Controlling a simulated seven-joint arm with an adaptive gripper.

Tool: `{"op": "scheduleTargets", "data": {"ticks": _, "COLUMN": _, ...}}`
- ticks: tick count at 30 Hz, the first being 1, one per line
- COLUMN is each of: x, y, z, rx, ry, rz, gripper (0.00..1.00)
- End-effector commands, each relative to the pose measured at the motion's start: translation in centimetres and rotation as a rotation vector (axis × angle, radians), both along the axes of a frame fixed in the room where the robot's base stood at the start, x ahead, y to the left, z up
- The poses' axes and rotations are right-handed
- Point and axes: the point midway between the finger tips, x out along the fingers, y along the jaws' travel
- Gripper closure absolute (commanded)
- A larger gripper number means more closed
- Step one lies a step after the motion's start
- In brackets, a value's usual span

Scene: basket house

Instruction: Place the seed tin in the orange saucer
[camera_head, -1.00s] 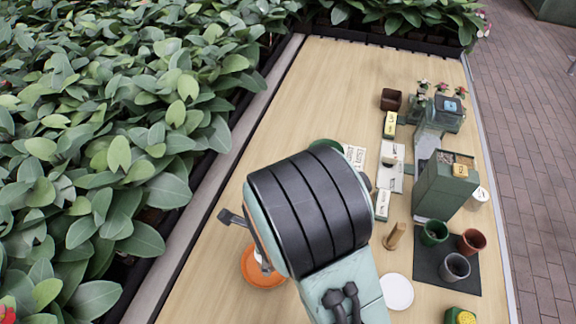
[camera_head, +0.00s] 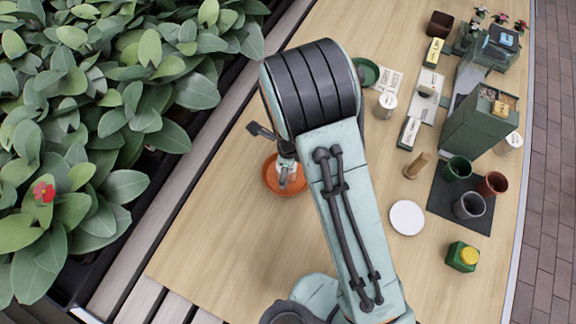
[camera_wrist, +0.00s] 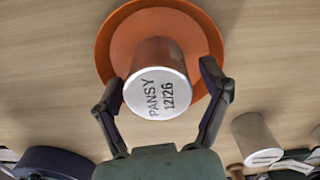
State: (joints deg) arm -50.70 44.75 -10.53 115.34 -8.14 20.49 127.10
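The seed tin (camera_wrist: 157,92), a cylinder with a white lid reading "PANSY 12/26", appears upright within the orange saucer (camera_wrist: 107,48) in the wrist view. Its base is hidden, so contact with the saucer floor cannot be confirmed. My gripper (camera_wrist: 162,87) is open, with one dark finger on each side of the tin. A gap shows at the right finger; the left finger is close to the lid's edge. In the head view, the orange saucer (camera_head: 270,181) lies left of my arm, with the tin and a finger partly showing over it.
Another white-lidded tin (camera_head: 385,105) stands right of my arm. A white saucer (camera_head: 407,217), a wooden peg (camera_head: 417,165), a dark mat (camera_head: 443,204) with pots and a green box (camera_head: 462,256) are farther right. Leafy plants line the left side. Bare table surrounds the orange saucer.

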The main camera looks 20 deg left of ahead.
Motion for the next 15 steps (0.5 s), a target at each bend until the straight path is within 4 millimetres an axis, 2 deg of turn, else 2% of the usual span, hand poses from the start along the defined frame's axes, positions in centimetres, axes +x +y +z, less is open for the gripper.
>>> {"op": "scheduleTargets", "data": {"ticks": 8, "x": 0.0, "y": 0.0, "z": 0.3, "rx": 0.001, "ry": -0.001, "rz": 0.001, "gripper": 0.23}}
{"op": "scheduleTargets", "data": {"ticks": 11, "x": 0.0, "y": 0.1, "z": 1.3, "rx": 0.003, "ry": -0.002, "rz": 0.0, "gripper": 0.23}}
{"op": "scheduleTargets", "data": {"ticks": 15, "x": 0.1, "y": 0.1, "z": 4.2, "rx": 0.007, "ry": -0.003, "rz": -0.001, "gripper": 0.23}}
